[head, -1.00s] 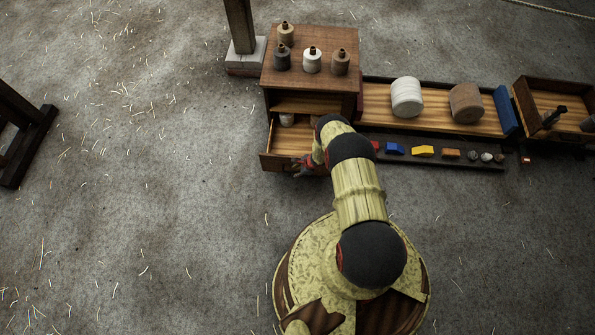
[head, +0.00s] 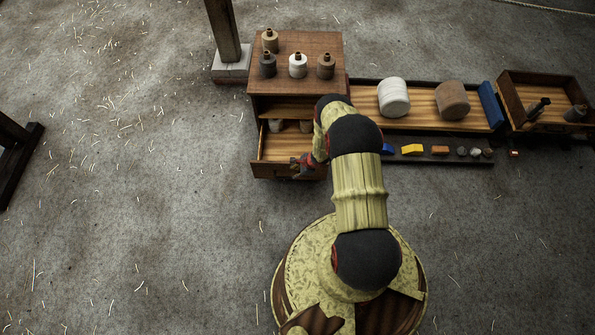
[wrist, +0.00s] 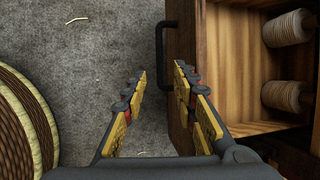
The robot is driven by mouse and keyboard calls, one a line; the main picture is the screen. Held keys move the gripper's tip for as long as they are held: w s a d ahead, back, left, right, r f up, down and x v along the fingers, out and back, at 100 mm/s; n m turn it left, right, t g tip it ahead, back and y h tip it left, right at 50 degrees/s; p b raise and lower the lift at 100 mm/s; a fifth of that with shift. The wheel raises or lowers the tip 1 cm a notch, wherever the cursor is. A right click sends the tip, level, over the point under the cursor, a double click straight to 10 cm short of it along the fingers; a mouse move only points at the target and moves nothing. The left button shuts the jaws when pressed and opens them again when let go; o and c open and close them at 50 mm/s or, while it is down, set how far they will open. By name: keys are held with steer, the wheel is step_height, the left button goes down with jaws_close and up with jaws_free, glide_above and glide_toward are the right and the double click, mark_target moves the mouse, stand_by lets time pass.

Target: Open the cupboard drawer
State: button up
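The wooden cupboard (head: 295,65) stands at the upper middle of the head view. Its drawer (head: 281,148) is pulled out toward me, with its dark front panel (head: 270,172) standing well clear of the cupboard body. In the wrist view, the drawer front carries a dark bar handle (wrist: 162,42). My gripper (wrist: 160,72) is open, its two fingers apart with the handle ahead between them in the picture. The right finger overlaps the drawer front; I cannot tell whether it touches. In the head view, my gripper (head: 303,164) is at the right of the drawer front, partly hidden by my arm.
Several bottles (head: 298,65) stand on the cupboard top. A long tray (head: 425,120) with two large spools and a strip of coloured blocks (head: 412,149) extends right. A post (head: 224,35) stands behind left.

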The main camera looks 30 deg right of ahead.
steer(key=shift+v, duration=1)
